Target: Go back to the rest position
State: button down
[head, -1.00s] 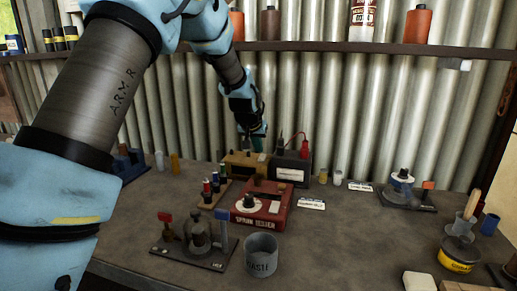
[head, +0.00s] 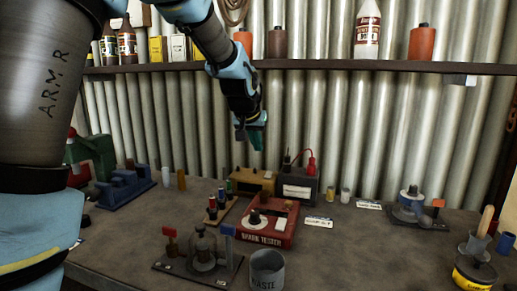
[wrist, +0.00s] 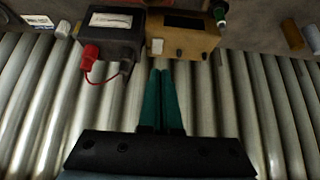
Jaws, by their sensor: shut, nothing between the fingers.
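My gripper (head: 257,143) hangs from the raised arm in front of the corrugated wall, above the back of the bench and below the shelf's height. In the wrist view my gripper (wrist: 167,75) shows its two green fingers side by side and closed, with nothing between them. A tan box (head: 250,182) and a dark meter box with a red lead (head: 298,188) stand on the bench below it. In the wrist view the tan box (wrist: 184,45) and the dark box (wrist: 112,38) lie beyond the fingertips, apart from them.
A red spark tester (head: 268,237), a grey waste cup (head: 267,270) and a stand with a dark dome (head: 203,252) are at the front. A blue rack (head: 124,188) is at left. A shelf (head: 330,65) with bottles crosses the wall.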

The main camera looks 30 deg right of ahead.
dwell(0.4)
jog(key=a+f+n+g+y, duration=0.15)
jog(key=a+f, duration=0.25)
jog(key=a, duration=0.7)
jog(key=a+f+n+t+y, duration=0.1)
jog(key=a+f+n, duration=0.15)
jog(key=a, duration=0.75)
jog(key=s+a+f+n+g+y, duration=0.1)
jog(key=s+a+f, duration=0.2)
jog(key=s+a, duration=0.4)
jog(key=s+a+f+n+g+y, duration=0.1)
jog(key=s+a+f, duration=0.3)
jog(key=a, duration=0.7)
jog(key=s+n+g, duration=0.1)
jog(key=s, duration=0.1)
jog(key=shift+s+f, duration=0.15)
jog(key=shift+s, duration=0.2)
